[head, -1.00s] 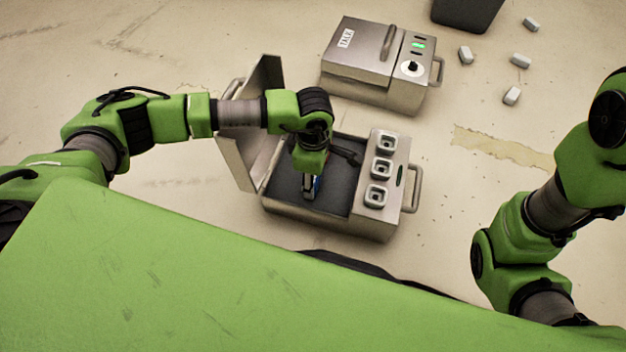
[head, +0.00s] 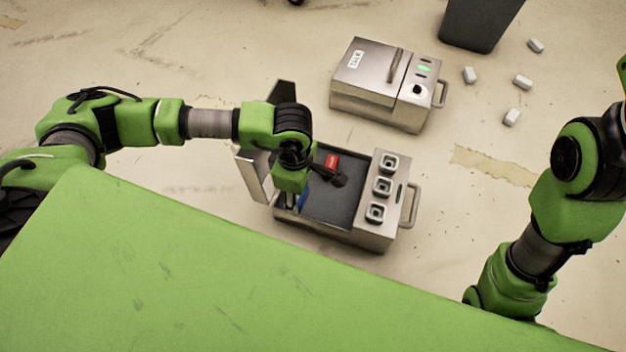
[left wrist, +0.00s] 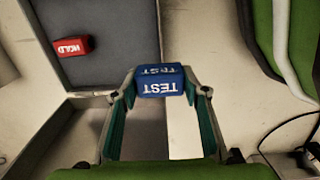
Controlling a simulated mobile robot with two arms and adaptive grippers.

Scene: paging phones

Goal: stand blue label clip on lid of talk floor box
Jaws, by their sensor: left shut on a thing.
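The blue label clip (left wrist: 160,86), marked TEST, is held between the fingertips of my left gripper (left wrist: 160,94). In the head view my left gripper (head: 292,200) is at the left end of the open metal box, and a bit of blue shows beside it. I cannot tell its height there.
The open box (head: 375,236) has a dark tray with a red clip (head: 331,162), marked HOLD in the left wrist view (left wrist: 74,47). Its lid stands raised at the left. A dark bin (head: 480,25) and several small pale blocks (head: 522,82) are on the floor behind right.

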